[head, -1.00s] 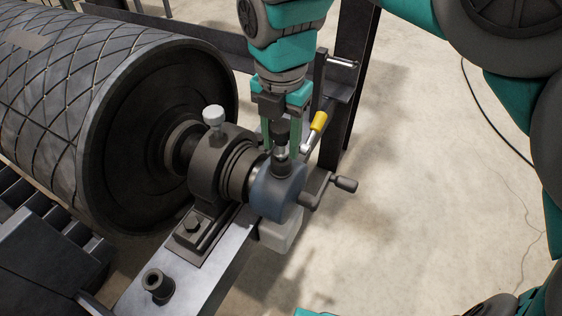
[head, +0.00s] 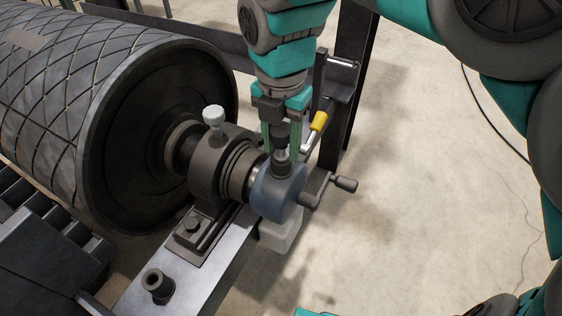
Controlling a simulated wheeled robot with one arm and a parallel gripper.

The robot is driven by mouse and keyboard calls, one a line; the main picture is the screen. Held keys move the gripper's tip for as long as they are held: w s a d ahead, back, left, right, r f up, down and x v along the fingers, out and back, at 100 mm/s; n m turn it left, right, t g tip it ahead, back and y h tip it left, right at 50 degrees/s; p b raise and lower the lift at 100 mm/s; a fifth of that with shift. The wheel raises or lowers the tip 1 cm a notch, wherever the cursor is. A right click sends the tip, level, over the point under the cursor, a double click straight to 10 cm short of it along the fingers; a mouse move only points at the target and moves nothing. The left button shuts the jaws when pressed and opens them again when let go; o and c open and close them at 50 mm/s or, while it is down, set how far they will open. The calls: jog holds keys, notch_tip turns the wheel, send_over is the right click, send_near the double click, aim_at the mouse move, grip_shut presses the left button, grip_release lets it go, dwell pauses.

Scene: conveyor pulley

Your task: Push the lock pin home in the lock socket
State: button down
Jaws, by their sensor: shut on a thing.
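The lock pin (head: 282,133) has a dark knob and stands upright at the lock socket (head: 282,167), a short dark collar on top of the blue-grey housing (head: 277,190). Only a short bit of bright shank shows between knob and socket, so the pin sits in the socket's mouth. My gripper (head: 281,134) points down above the housing. Its two green fingers are on either side of the knob and shut on it. How deep the pin goes inside the socket is hidden.
A crank handle (head: 343,184) sticks out right of the housing. A yellow-tipped lever (head: 318,122) stands close to the right finger. Open floor lies to the right.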

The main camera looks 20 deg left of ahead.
aim_at(281, 129)
jog(key=shift+f, duration=0.1)
grip_release()
dwell(0.4)
jog(key=shift+r, duration=3.55)
